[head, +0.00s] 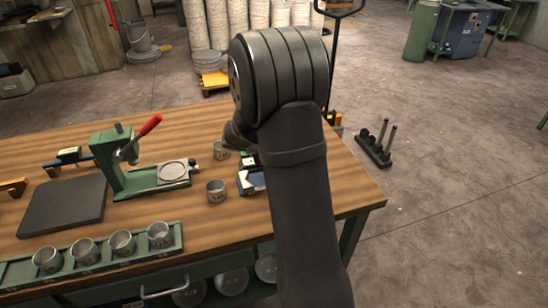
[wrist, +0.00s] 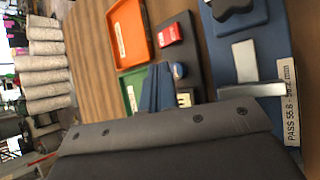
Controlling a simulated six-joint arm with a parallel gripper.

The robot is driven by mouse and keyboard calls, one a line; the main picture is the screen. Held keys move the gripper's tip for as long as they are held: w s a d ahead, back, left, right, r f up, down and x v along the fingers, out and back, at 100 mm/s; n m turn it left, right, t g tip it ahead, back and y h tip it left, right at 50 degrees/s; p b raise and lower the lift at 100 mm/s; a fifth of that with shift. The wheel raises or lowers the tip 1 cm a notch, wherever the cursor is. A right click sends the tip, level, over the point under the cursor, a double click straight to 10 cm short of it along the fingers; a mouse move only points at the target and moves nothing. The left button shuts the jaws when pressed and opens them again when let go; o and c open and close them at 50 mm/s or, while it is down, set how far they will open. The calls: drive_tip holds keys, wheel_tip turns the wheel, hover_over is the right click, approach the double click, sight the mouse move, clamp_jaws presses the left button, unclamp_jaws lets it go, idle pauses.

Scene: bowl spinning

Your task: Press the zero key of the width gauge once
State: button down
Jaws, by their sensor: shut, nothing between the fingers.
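The width gauge (head: 251,180) is on the right part of the bench in the head view, partly hidden behind my arm. In the wrist view its blue base (wrist: 275,45) carries a pale metal block and a "PASS" range label. A dark unit (wrist: 185,52) beside it has a red patch and a small round grey-blue button (wrist: 180,70), which may be the zero key. My gripper (wrist: 160,68) is shut and empty, its blue fingertips just left of that button. I cannot tell whether they touch. In the head view the fingers are hidden by my arm.
An orange tray (wrist: 131,32) and a green tray (wrist: 133,88) lie left of the dark unit in the wrist view. A green press (head: 118,160) with a red-handled lever stands left.

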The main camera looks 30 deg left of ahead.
drive_tip(key=shift+f, duration=0.15)
idle(0.7)
drive_tip(key=shift+f, duration=0.25)
drive_tip(key=shift+f, duration=0.45)
idle(0.8)
drive_tip(key=shift+r, duration=0.85)
drive_tip(key=shift+r, duration=2.55)
